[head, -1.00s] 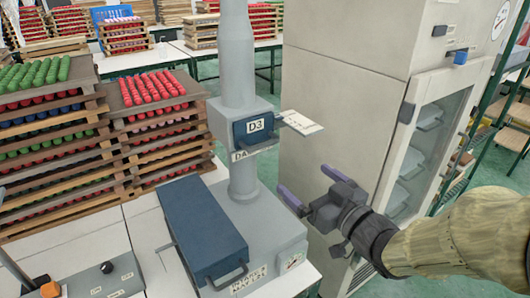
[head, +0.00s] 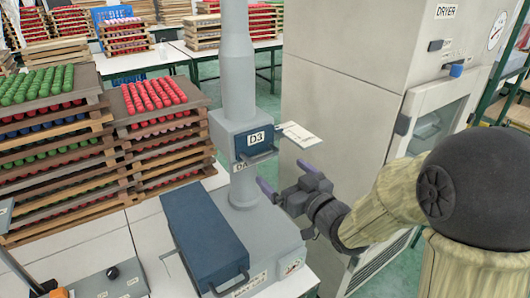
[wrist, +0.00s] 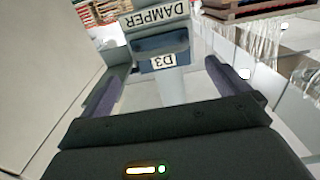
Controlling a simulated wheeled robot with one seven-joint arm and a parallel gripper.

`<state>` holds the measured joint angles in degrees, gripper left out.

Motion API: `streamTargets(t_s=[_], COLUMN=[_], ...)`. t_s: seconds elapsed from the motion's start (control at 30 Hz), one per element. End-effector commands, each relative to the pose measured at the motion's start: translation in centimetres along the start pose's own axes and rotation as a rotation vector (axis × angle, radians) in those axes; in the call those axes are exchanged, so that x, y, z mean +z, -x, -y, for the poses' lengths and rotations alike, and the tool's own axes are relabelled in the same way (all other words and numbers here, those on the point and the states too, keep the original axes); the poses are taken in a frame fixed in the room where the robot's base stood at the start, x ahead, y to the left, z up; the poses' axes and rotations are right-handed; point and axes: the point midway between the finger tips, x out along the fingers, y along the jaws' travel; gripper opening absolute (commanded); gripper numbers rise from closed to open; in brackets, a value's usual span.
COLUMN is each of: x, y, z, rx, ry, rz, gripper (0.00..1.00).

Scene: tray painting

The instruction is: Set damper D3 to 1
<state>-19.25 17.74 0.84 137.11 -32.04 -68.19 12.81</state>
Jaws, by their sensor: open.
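Damper D3 is a dark blue block (head: 254,142) with a white D3 label, set in a grey housing on a grey vertical duct. A thin grey handle (head: 262,159) runs along its lower front, and a pale marked plate (head: 299,135) sticks out to the right. My gripper (head: 284,177) is open and empty, to the lower right of the damper and apart from it. In the wrist view the D3 block (wrist: 160,48) appears upside down under a DAMPER label (wrist: 155,15), ahead of and between the open fingers (wrist: 168,86). The setting cannot be read.
A blue box with a handle (head: 205,240) sits on the grey machine base below the duct. A large grey dryer (head: 345,100) stands close on the right. Stacked wooden trays of red and green pieces (head: 160,130) stand on the left.

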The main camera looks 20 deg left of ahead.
Motion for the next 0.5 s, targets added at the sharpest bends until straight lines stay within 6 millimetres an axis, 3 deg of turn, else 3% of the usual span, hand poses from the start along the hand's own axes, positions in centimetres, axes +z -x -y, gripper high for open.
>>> streamTargets(t_s=[0.3, 0.5], x=[-0.2, -0.1], y=[-5.8, -8.4], z=[0.0, 0.0], rx=[-0.001, 0.000], ry=[0.000, 0.000], rz=[0.001, 0.001], gripper=[1.00, 1.00])
